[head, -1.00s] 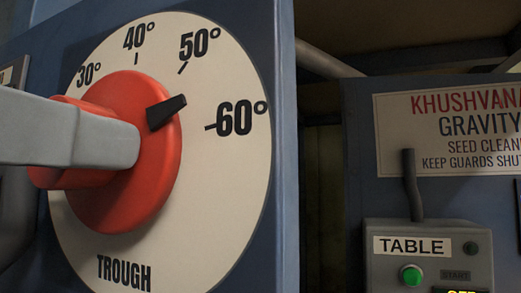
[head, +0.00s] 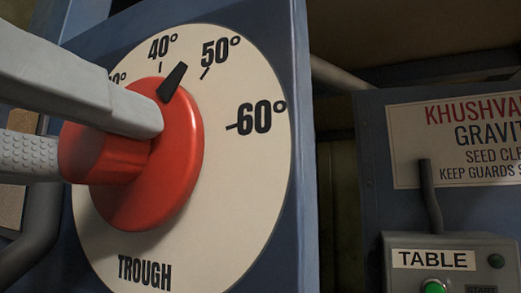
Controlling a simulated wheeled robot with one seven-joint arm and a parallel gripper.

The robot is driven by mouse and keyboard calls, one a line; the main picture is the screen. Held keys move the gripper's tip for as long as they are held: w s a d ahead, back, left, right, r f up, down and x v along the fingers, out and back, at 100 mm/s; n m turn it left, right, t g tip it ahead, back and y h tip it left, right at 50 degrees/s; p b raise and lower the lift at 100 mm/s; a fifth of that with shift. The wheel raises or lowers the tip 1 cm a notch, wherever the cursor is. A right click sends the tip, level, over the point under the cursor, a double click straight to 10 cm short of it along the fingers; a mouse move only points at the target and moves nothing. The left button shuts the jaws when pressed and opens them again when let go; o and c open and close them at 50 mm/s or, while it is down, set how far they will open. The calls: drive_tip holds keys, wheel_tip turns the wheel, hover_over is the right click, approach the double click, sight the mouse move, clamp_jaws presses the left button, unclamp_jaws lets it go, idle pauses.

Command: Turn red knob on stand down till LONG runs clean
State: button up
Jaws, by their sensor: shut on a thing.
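The red knob (head: 178,165) sits on a round cream dial plate (head: 235,185) labelled TROUGH, marked in degrees up to 60. My gripper (head: 110,135) comes in from the left and is shut on the knob's raised red grip, one grey finger above and in front, the other textured finger at the lower left. The finger and arm cover part of the left scale, including most of the mark left of 40°. No LONG outlet or seed flow is in view.
The dial is on a blue panel (head: 296,240) whose right edge is close by. Beyond a dark gap at right stands a grey box labelled TABLE (head: 400,278) with a lit green button (head: 434,287). A KHUSHVA... GRAVITY sign (head: 408,150) is above it.

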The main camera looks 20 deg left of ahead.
drive_tip(key=o, duration=1.4)
drive_tip(key=shift+c, duration=0.2)
drive_tip(key=s+b, duration=0.1)
drive_tip(key=s, duration=0.6)
drive_tip(key=shift+s+a+b, duration=0.3)
drive_tip(key=shift+s+b, duration=0.05)
drive_tip(key=shift+s, duration=0.05)
